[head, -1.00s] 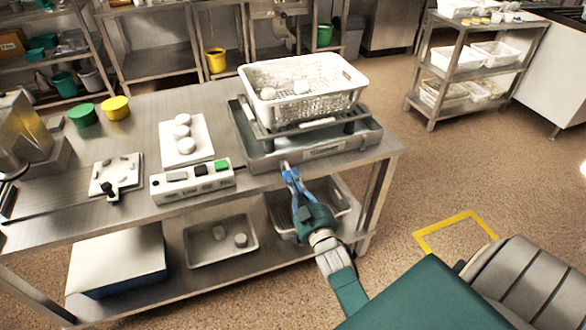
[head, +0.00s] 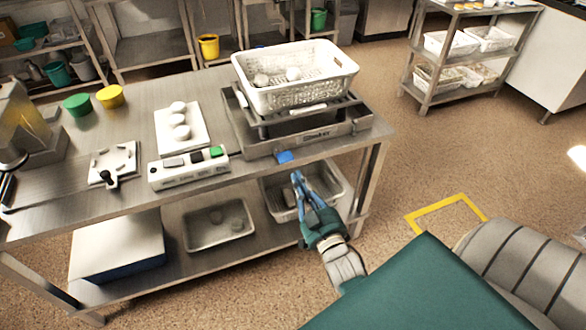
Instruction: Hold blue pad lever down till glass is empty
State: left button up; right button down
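The blue pad (head: 285,156) sticks out at the table's front edge, below the front of the metal tray (head: 318,137). A white perforated basket (head: 295,94) with a few white round pieces stands on a rack over this tray. My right gripper (head: 297,174) has blue fingers that meet at the tips, with nothing seen between them. It is just below and right of the blue pad, apart from it, in front of the table. I cannot make out a glass. My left gripper is out of view.
A white box with grey, black and green buttons (head: 188,169) lies left of the tray, near a white board (head: 180,128) with white rounds. Metal pans (head: 220,236) sit on the lower shelf. Open floor lies to the right.

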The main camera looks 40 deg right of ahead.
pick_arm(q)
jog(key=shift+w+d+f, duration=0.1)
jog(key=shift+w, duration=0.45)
pick_arm(e)
jog(key=shift+v, duration=1.15)
jog(key=shift+r, duration=0.1)
jog(key=s+a+f+n+g+y, duration=0.1)
jog(key=s+a+f+g, duration=0.2)
jog(key=f, duration=0.8)
jog(key=s+a+f+g+y, duration=0.2)
jog(key=s+a+f, duration=0.2)
jog(key=f, duration=0.7)
jog(key=s+a+f+n+g+y, duration=0.1)
jog(key=s+a+f+g, duration=0.2)
jog(key=f, duration=0.8)
jog(key=s+f+n+g, duration=0.1)
jog(key=s+f+g, duration=0.2)
jog(key=s+f, duration=0.3)
jog(key=s+f+n+g, duration=0.1)
jog(key=s+f+g, duration=0.2)
jog(key=s, duration=1.1)
jog(key=s+f+n+g, duration=0.1)
jog(key=s+f+g, duration=0.2)
jog(key=s+f, duration=0.6)
jog(key=shift+s+a, duration=0.5)
jog(key=shift+s, duration=0.6)
